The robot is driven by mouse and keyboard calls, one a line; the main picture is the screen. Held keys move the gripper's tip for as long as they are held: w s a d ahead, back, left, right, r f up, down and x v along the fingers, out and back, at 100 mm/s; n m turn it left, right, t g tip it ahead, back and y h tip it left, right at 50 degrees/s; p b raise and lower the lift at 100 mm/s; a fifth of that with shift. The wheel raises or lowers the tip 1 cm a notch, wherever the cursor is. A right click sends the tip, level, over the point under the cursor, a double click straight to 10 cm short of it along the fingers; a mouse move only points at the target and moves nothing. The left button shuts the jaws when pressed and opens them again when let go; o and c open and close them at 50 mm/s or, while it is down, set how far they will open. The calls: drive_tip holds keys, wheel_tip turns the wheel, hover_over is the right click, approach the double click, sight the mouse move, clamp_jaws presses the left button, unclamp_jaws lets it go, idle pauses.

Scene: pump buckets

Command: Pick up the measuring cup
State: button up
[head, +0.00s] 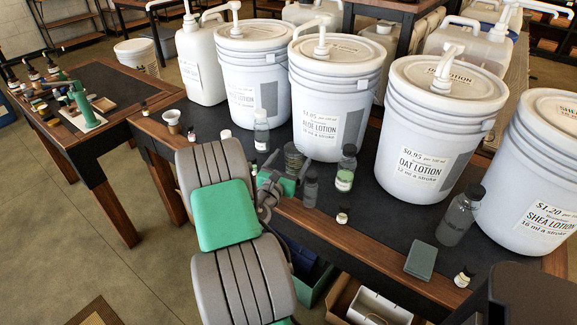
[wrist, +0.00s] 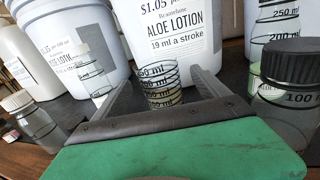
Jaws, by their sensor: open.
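The measuring cup (head: 293,155) is a small clear cup with dark graduation lines, standing on the dark table mat in front of the aloe lotion bucket (head: 335,110). In the wrist view the cup (wrist: 163,88) shows between my two fingers, its lower part hidden behind my gripper's dark crossbar. My gripper (head: 286,172) is open, reaching over the table's front edge, with one finger on each side of the cup. In the wrist view my gripper (wrist: 158,90) appears empty; contact between fingers and cup cannot be told.
A dark-capped bottle (head: 346,168) and a grey bottle (head: 310,189) stand close to the right. A clear bottle (head: 261,130) stands to the left. Large lotion buckets, such as the oat lotion bucket (head: 425,135), line the back.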

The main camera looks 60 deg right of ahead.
sight(297, 149)
drive_tip(key=d, duration=0.6)
drive_tip(key=shift+w+d+f, duration=0.15)
drive_tip(key=shift+w+d, duration=0.05)
drive_tip(key=shift+w, duration=0.15)
drive_tip(key=shift+c, duration=0.5)
drive_tip(key=c, duration=1.6)
